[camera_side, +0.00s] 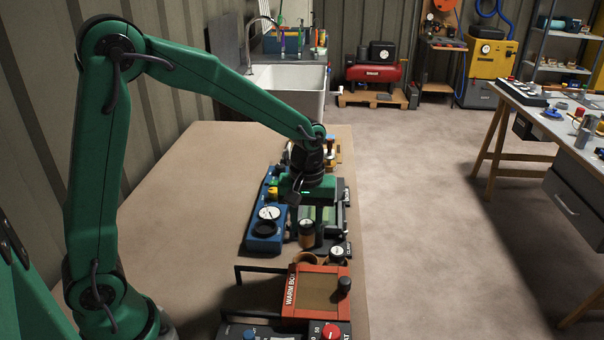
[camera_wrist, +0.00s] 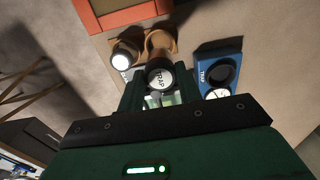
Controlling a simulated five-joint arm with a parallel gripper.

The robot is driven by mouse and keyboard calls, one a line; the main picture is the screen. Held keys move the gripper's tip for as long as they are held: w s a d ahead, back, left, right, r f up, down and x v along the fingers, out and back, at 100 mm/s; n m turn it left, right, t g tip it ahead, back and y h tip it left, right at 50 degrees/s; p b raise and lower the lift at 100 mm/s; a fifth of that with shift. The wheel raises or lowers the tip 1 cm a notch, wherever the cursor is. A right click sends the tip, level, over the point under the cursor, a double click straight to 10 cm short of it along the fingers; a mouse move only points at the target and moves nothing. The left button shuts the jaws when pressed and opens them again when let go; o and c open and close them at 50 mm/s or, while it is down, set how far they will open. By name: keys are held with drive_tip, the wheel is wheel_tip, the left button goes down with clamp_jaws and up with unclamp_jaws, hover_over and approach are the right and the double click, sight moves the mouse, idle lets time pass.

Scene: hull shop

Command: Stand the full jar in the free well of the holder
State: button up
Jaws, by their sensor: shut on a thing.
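My gripper (camera_side: 313,230) is shut on an amber jar (camera_side: 306,235) with a pale lid, held roughly upright. The tan holder (camera_side: 306,258) is just on the near side of the held jar. A second pale-lidded jar (camera_side: 338,252) stands at the holder's right well. In the wrist view the holder's other well (camera_wrist: 160,40) looks empty, just beyond the held jar, with the second jar (camera_wrist: 122,60) to its left. I cannot tell the gap under the held jar.
An orange-framed warm box (camera_side: 318,292) with a black knob is close on the near side of the holder. A blue unit (camera_side: 265,235) with a dark round recess is to the left of the gripper. The left of the table (camera_side: 185,200) is clear.

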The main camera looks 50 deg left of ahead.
sight(307, 245)
drive_tip(key=shift+f, duration=0.2)
drive_tip(key=shift+f, duration=3.05)
drive_tip(key=shift+f, duration=0.5)
drive_tip(key=o, duration=1)
drive_tip(key=shift+r, duration=0.1)
wheel_tip(307, 245, up, 7)
drive_tip(key=shift+f, duration=0.1)
drive_tip(key=shift+r, duration=0.4)
